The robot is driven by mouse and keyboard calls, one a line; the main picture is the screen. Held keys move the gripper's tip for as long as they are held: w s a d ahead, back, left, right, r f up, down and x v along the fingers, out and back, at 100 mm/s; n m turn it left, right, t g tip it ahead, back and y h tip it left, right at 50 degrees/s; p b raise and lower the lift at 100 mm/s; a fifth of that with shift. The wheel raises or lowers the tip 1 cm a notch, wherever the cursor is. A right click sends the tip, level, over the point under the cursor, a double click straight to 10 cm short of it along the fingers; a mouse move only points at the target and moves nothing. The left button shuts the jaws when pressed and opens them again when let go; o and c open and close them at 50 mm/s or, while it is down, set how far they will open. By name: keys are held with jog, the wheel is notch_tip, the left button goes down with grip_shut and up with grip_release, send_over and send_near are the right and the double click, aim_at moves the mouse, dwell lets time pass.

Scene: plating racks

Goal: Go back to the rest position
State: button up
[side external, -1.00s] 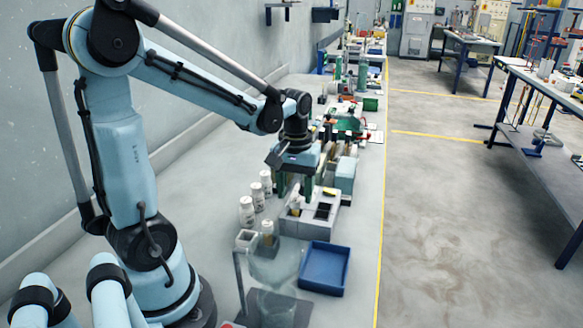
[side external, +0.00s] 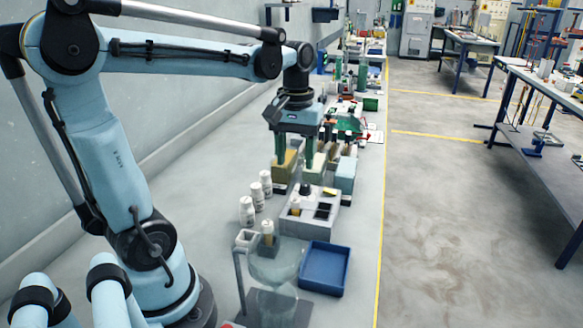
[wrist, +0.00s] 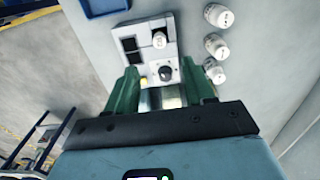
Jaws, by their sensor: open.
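My gripper (side external: 294,149) is raised above the bench, with its green fingers pointing down and apart. In the side view it is over the area behind the grey station block (side external: 310,215). Nothing shows held between the fingers. In the wrist view my gripper (wrist: 160,90) has a finger at each side, and the grey block (wrist: 146,45) with its dark square openings and round knob lies beyond them. A pale capped item (side external: 295,207) stands in the block, and it also shows in the wrist view (wrist: 159,40).
Several white bottles (side external: 247,212) stand left of the block. A blue tray (side external: 324,269) is at the front right. A clear glass vessel (side external: 275,262) on a stand is in front. Coloured blocks (side external: 344,174) stand behind the station. The wall runs along the left.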

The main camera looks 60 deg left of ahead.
jog(key=s+d+f+m+t, duration=0.1)
jog(key=d+f+m+t, duration=0.2)
jog(key=d+m+t, duration=0.4)
jog(key=shift+s+d+f+m, duration=0.35)
jog(key=shift+d+m, duration=0.65)
jog(key=shift+d, duration=1)
